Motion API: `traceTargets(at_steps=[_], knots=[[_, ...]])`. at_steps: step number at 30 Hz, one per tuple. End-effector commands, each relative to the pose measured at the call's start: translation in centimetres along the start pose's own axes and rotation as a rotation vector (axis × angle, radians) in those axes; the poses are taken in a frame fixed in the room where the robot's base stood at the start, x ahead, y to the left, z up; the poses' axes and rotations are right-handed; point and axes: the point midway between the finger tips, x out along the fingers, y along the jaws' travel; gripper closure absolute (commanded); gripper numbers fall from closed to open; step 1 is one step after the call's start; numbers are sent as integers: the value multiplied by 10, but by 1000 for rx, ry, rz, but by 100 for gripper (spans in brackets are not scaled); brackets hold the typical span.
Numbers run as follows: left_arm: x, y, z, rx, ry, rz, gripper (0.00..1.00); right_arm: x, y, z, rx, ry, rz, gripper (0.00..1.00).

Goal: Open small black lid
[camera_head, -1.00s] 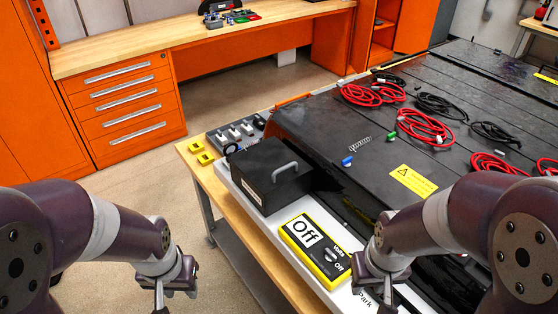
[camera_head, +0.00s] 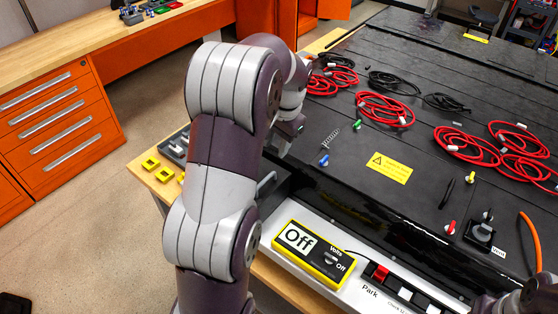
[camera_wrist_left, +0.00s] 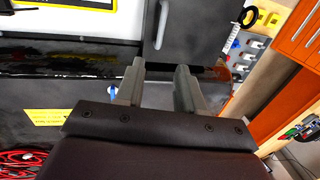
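The small black lid with its grey handle (camera_head: 267,184) is mostly hidden behind my left arm in the head view. In the left wrist view, its dark top (camera_wrist_left: 205,30) and handle (camera_wrist_left: 161,24) lie beyond the fingertips. My left gripper (camera_head: 278,148) is over the battery pack's near-left edge, behind the lid in the head view. In the left wrist view, its two fingers (camera_wrist_left: 158,82) are apart with nothing between them. The handle is not between the fingers. Only part of my right arm shows, at the lower right; its gripper is out of view.
A yellow-black meter reading "Off" (camera_head: 310,254) lies beside the lid. The black battery pack (camera_head: 350,205) carries red cables (camera_head: 385,110), black cables, a spring (camera_head: 330,137) and a yellow warning label (camera_head: 389,168). Yellow blocks (camera_head: 151,163) sit on the bench corner. Orange drawers stand left.

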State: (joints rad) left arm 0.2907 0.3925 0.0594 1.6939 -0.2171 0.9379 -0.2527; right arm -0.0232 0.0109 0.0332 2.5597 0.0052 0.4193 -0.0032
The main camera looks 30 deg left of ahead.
Motion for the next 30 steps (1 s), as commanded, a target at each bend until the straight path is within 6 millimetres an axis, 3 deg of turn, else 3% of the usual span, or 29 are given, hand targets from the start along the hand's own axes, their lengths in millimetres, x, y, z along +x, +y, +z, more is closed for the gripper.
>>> traceTargets(at_steps=[15,20,26,27,30], knots=[[108,-2,0,1,-4,-1,62,-32,0,-4,0,0,0,64],[121,-2,0,0,-1,-1,62,-34,0,-4,0,0,0,64],[123,-2,-1,0,0,-2,62,-33,0,-4,0,0,0,64],[122,-2,-1,0,0,-2,65,-33,0,-4,0,0,0,64],[122,-2,-1,0,0,-2,98,-33,0,-4,0,0,0,64]])
